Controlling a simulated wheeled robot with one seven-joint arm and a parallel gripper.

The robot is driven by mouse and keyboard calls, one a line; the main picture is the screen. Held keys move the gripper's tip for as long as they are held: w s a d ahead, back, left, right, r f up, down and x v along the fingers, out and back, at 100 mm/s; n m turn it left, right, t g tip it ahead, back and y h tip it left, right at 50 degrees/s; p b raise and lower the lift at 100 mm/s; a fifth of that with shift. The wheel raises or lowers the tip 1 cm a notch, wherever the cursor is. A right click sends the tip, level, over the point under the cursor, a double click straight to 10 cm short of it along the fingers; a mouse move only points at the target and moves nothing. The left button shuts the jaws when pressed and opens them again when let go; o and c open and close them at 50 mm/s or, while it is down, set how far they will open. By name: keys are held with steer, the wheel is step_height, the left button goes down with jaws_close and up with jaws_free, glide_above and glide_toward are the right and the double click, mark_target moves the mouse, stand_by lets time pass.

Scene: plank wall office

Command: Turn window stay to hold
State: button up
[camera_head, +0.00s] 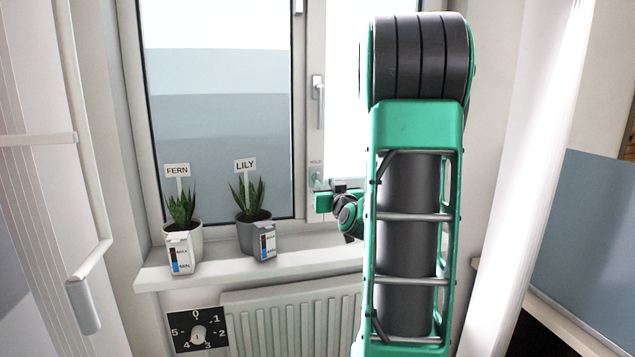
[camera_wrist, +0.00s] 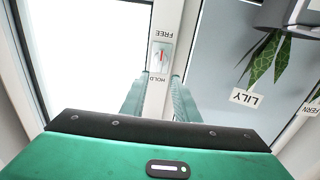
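The window stay (camera_wrist: 161,56) is a small pale plate with a red mark on the window's upright frame. In the wrist view it lies between the upside-down labels FREE and HOLD; which one it is set to, I cannot tell. It also shows in the head view (camera_head: 316,178), just below a HOLD label. My gripper (camera_wrist: 160,77) is open, its two green fingers apart on either side of the frame strip near the HOLD label. The stay shows just beyond the fingertips, with nothing held. In the head view my gripper (camera_head: 322,201) is partly hidden by my arm.
The window handle (camera_head: 318,100) is above the stay. A fern pot (camera_head: 187,238) and a lily pot (camera_head: 251,232), each with a level gauge, stand on the sill (camera_head: 300,259) to the left. Below are a radiator (camera_head: 290,318) and a numbered dial (camera_head: 198,334).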

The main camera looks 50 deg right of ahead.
mark_target(318, 177)
steer(key=x, duration=0.7)
